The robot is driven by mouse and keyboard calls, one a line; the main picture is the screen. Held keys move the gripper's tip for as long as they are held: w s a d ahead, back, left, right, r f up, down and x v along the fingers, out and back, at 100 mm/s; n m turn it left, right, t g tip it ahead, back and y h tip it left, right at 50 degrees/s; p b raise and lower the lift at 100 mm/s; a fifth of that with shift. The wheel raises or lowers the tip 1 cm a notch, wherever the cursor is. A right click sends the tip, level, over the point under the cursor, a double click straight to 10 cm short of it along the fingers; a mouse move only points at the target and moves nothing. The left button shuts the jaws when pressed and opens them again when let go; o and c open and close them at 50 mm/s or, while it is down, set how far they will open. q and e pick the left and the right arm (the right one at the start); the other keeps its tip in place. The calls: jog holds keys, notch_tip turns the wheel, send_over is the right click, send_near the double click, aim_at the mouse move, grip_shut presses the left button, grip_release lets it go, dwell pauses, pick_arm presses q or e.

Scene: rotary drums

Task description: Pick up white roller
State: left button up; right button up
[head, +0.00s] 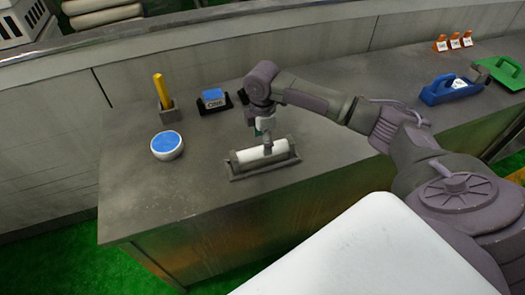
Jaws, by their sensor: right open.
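The white roller (249,155) lies in a dark grey cradle (236,173) near the front of the grey table. My right gripper (267,147) points down over the roller, right of its middle. Its fingertips are at the roller, and I cannot tell whether they touch it. The gripper is small here and partly hidden by my wrist. The roller rests in the cradle. My left gripper is not in view.
A bowl with a blue top (167,146), a yellow stick in a holder (163,92) and a blue-topped box (213,98) stand on the left. A blue tape dispenser (440,92) and a green one (503,71) stand at the right. A wall runs behind the table.

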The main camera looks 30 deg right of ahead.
notch_tip(320, 180, down, 4)
jog(key=shift+w+d+f+p, duration=0.1)
jog(key=shift+w+p, duration=0.05)
jog(key=shift+p, duration=0.3)
grip_shut()
